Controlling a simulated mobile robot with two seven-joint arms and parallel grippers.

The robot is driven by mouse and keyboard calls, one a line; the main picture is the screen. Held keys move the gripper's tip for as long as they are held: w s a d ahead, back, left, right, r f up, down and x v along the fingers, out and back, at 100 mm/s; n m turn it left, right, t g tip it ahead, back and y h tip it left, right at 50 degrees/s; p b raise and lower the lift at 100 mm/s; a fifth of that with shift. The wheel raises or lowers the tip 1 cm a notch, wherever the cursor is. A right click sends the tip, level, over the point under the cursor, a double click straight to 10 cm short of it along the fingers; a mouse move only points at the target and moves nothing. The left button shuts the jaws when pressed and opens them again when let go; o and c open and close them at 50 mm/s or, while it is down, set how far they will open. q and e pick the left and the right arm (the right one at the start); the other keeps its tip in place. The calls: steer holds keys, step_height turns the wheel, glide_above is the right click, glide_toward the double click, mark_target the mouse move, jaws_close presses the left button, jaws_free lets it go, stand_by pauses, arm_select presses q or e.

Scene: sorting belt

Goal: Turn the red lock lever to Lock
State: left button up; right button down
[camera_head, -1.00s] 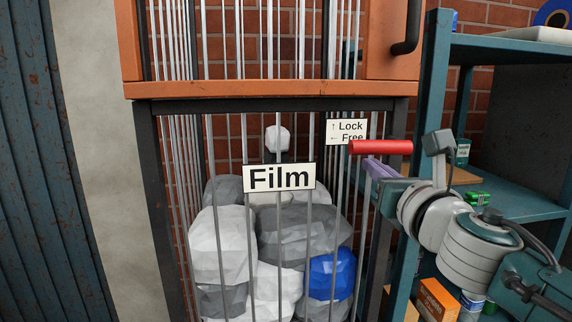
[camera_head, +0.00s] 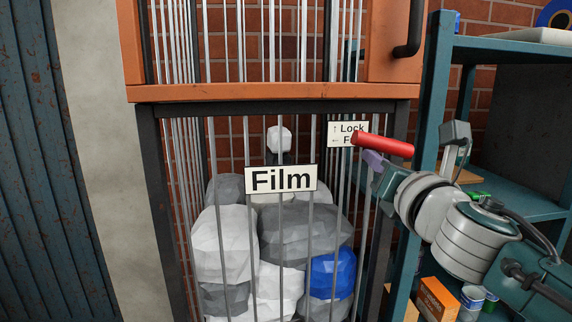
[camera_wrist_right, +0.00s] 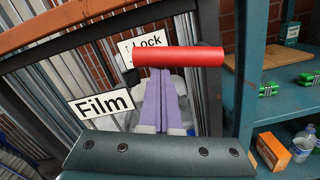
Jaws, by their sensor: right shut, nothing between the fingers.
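The red lock lever (camera_head: 384,145) is a red bar in front of the cage's right post. Its left end is tilted a little upward, between the left "Free" and upward "Lock" arrows on the white sign (camera_head: 348,128), which it partly covers. My right gripper (camera_head: 371,157) has purple fingers, shut and empty, right under the lever's left part. In the right wrist view the fingertips (camera_wrist_right: 162,72) meet the lower edge of the lever (camera_wrist_right: 178,57); they look to be touching it, not gripping it. My left gripper is not in view.
The barred cage (camera_head: 282,108) holds grey, white and blue lumps behind a "Film" sign (camera_head: 281,179). A teal shelf (camera_head: 431,140) with small boxes and cans stands close on the right, beside my right arm. An orange box (camera_head: 436,299) sits low there.

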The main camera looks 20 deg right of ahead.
step_height(320, 180, up, 3)
steer(key=m+p, duration=0.1)
steer(key=m, duration=0.2)
steer(key=shift+d+f+m, duration=0.1)
steer(key=shift+f+m, duration=0.05)
steer(key=shift+m, duration=0.25)
steer(key=shift+s+d+r+m+g+h+p, duration=0.15)
steer(key=shift+d+r+m+p, duration=0.6)
steer(key=shift+m, duration=1.1)
steer(key=shift+s+d+r+m+g+h+p, duration=0.15)
steer(key=shift+d+r+m+p, duration=0.6)
steer(key=shift+m, duration=1.05)
steer(key=shift+s+d+r+m+p, duration=0.15)
steer(key=shift+d+r+m+p, duration=0.55)
steer(key=shift+m, duration=1.15)
steer(key=shift+a+f, duration=0.15)
steer(key=shift+a, duration=0.1)
